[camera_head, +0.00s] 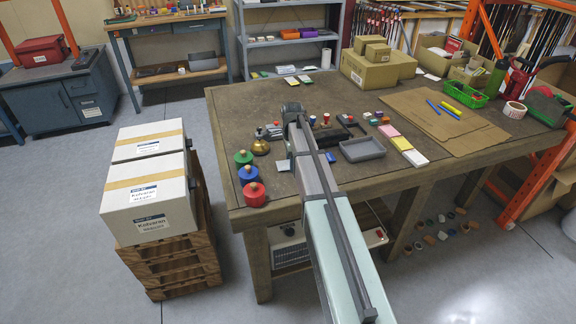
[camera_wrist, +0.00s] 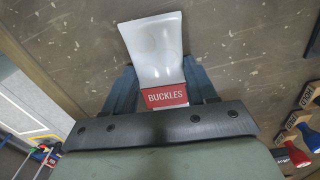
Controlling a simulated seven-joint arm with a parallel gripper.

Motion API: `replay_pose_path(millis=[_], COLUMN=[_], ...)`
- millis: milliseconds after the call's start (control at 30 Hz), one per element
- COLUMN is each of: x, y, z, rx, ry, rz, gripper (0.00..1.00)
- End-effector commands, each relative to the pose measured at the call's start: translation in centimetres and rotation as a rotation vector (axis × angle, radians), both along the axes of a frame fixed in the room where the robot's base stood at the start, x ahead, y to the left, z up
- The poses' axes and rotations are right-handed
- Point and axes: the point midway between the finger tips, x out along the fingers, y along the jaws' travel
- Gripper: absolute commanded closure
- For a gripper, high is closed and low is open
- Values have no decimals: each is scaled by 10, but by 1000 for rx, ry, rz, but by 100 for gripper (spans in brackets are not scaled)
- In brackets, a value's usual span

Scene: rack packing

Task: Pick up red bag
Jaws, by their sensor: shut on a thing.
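In the wrist view a whitish, translucent bag (camera_wrist: 155,50) with a red label (camera_wrist: 166,96) reading BUCKLES stands out between the two blue fingers of my gripper (camera_wrist: 162,86). My gripper is shut on this bag, near its red label end. The brown worktop lies behind the bag; I cannot tell how far the bag is above it. In the head view my gripper (camera_head: 292,110) is over the left part of the workbench (camera_head: 310,85), and the arm hides the held bag there.
Green (camera_head: 243,157), blue (camera_head: 248,174) and red (camera_head: 254,195) round knobbed pieces stand along the bench's left edge by a brass bell (camera_head: 261,147). A grey tray (camera_head: 362,149) lies right of my arm. Cardboard boxes (camera_head: 378,70) stand at the back.

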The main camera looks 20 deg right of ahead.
Motion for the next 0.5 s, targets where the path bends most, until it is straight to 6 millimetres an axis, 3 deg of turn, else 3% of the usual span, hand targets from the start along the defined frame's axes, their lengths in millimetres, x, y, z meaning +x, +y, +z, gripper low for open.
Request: replay_pose_path(millis=[267, 500], x=[0, 1], y=[0, 0], z=[4, 36], rx=[0, 0], ry=[-1, -3], rz=[0, 0], gripper=[74, 74])
